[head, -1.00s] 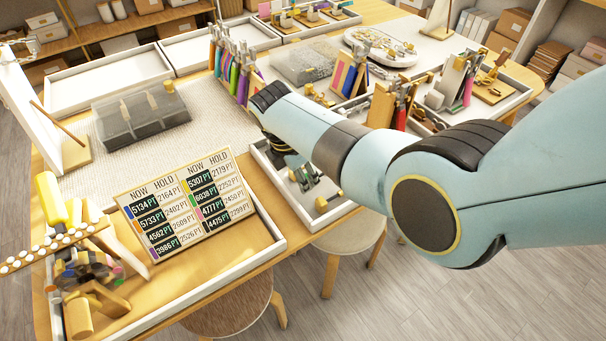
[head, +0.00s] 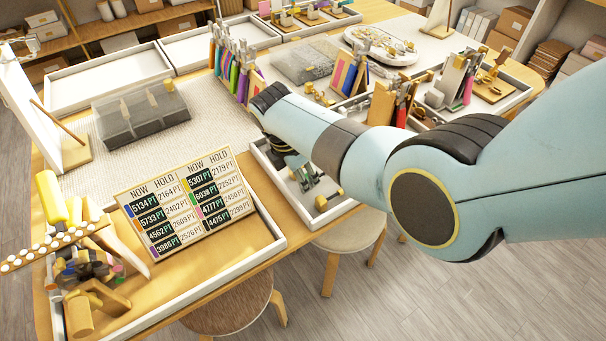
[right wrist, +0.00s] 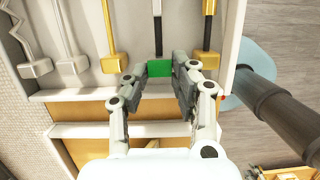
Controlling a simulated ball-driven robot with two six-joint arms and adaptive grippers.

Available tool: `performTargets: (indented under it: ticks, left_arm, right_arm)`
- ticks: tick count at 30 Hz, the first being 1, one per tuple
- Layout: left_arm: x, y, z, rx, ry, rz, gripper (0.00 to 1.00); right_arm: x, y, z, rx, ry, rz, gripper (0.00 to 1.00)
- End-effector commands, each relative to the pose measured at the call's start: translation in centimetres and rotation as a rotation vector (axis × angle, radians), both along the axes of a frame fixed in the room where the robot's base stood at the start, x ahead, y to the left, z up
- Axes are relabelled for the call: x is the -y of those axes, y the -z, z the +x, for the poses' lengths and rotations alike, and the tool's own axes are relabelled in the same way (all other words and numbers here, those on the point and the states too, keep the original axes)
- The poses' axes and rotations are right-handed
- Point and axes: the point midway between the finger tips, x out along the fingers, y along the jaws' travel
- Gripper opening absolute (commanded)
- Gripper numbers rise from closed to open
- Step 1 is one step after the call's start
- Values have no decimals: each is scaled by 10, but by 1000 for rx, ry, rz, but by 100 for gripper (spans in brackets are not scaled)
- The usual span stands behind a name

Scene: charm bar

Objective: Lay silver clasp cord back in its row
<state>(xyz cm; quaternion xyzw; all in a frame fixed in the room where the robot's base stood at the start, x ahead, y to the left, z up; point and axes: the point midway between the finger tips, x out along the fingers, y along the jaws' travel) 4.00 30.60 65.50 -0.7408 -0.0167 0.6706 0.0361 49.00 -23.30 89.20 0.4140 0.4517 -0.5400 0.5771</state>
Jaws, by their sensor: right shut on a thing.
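My right gripper (head: 304,180) is low over a white-walled tray (head: 262,160) at the table's front edge. In the right wrist view its two fingers (right wrist: 160,75) are shut on a green block (right wrist: 160,68). A dark cord (right wrist: 158,35) runs up from the block along the pale tray floor. My left gripper is not in view.
A price board (head: 188,205) stands left of the tray. A translucent grey divided box (head: 140,115) is behind it. Racks of coloured pens (head: 235,75) and tools (head: 395,95) stand beyond my right arm. Stools (head: 345,236) are below the front edge.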

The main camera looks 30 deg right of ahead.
Motion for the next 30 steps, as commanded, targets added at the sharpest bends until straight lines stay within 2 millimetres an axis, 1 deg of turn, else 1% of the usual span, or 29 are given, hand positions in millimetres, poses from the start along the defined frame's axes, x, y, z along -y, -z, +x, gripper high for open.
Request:
performTargets:
  ticks: [30]
  left_arm:
    - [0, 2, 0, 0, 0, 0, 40]
  right_arm:
    - [0, 9, 0, 1, 0, 0, 0]
